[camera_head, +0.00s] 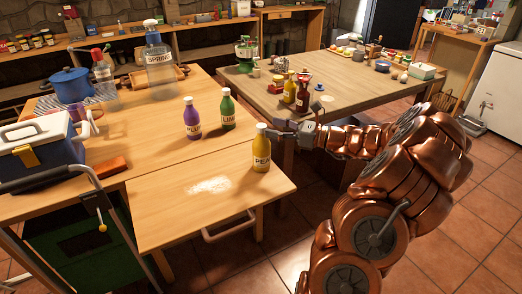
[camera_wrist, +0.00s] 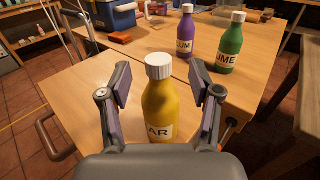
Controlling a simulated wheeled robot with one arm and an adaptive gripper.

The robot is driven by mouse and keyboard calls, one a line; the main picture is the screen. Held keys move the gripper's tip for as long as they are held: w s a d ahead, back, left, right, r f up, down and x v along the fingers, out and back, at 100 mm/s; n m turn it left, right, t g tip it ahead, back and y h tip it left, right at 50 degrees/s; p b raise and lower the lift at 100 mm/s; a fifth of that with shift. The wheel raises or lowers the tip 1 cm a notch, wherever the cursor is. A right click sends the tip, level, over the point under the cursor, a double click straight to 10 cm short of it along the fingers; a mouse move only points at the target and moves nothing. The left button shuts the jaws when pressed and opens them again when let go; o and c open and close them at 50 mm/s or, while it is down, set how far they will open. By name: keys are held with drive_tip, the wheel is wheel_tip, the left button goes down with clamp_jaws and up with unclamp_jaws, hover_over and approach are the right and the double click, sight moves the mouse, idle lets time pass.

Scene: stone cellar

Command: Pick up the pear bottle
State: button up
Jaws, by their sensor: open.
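The pear bottle (camera_head: 261,149) is yellow with a white cap and a label reading PEA. It stands upright near the right edge of the nearer wooden table. In the wrist view the pear bottle (camera_wrist: 158,105) stands between the two open fingers of my gripper (camera_wrist: 160,92), with a visible gap on each side. In the head view my gripper (camera_head: 287,133) is just right of the bottle. The bottle's base is hidden in the wrist view by the gripper body.
A purple plum bottle (camera_head: 192,119) and a green lime bottle (camera_head: 227,109) stand behind the pear bottle. A white patch (camera_head: 209,186) lies on the table (camera_head: 160,215) to its left. A cooler box (camera_head: 40,150) and an orange-brown block (camera_head: 112,167) are further left.

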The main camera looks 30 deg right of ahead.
sight(262, 125)
drive_tip(key=shift+f+x, duration=0.2)
drive_tip(key=shift+x, duration=2.1)
drive_tip(key=shift+s, duration=0.1)
drive_tip(key=shift+c, duration=0.3)
clamp_jaws()
